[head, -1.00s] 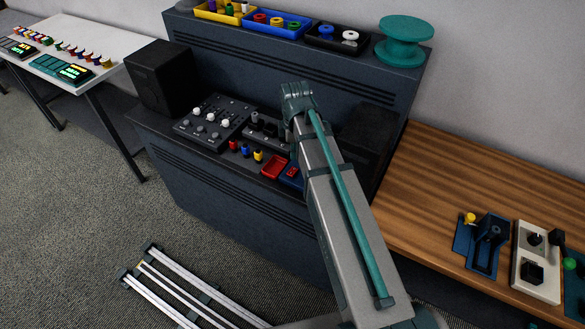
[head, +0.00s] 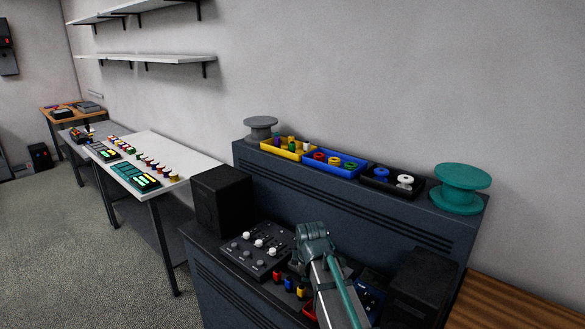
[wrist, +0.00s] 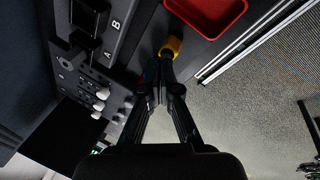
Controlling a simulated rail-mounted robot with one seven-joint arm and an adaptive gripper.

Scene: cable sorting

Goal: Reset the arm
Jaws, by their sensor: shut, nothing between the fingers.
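My arm (head: 336,290) reaches up from the bottom of the head view, over the dark console. My gripper is hidden behind the arm there. In the wrist view my gripper (wrist: 160,100) is shut, with its fingertips together and nothing between them. Beyond the fingertips a yellow plug (wrist: 171,46) stands on the console edge; I cannot tell whether they touch it. A red tray (wrist: 207,14) lies beyond, to the upper right. The mixer panel (head: 258,250) with white knobs is left of my arm in the head view.
Black speakers (head: 221,200) flank the console. Its top shelf holds yellow, blue (head: 334,163) and black trays and a teal spool (head: 460,188). A white table (head: 150,155) stands to the left and a wooden bench (head: 510,300) at right. The floor (head: 60,240) at left is open.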

